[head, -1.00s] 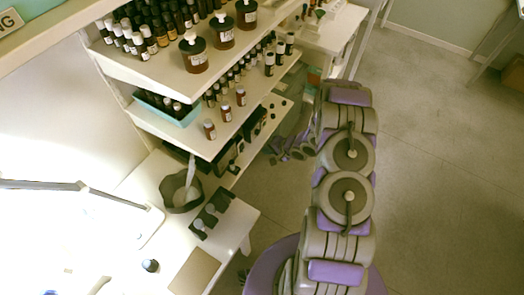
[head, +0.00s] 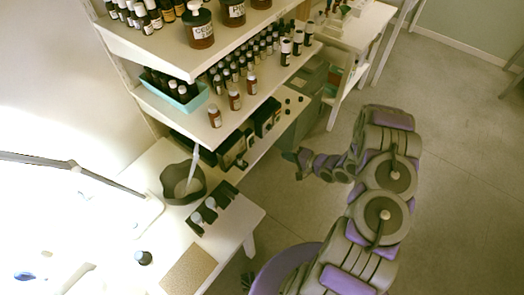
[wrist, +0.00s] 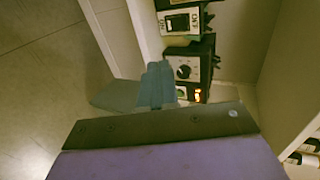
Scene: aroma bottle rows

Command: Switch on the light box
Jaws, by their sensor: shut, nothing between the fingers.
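My gripper (head: 292,158) is shut and empty, in front of the lower shelf at its right. In the wrist view its bluish-grey fingers (wrist: 156,84) overlap in the picture the lower left of a dark box with a round knob (wrist: 190,68); I cannot tell whether they touch. A second dark box with a pale label (wrist: 183,22) is beyond it. A small orange light (wrist: 197,95) glows beside the knob box. In the head view dark boxes (head: 233,150) stand on the lowest shelf. Which of them is the light box I cannot tell.
Shelves (head: 185,65) of bottles rise above the boxes. A white table (head: 225,222) at the left holds a dark pot (head: 183,184) and a lamp arm (head: 105,181), with a glaring bright area. Open floor (head: 455,150) lies at the right.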

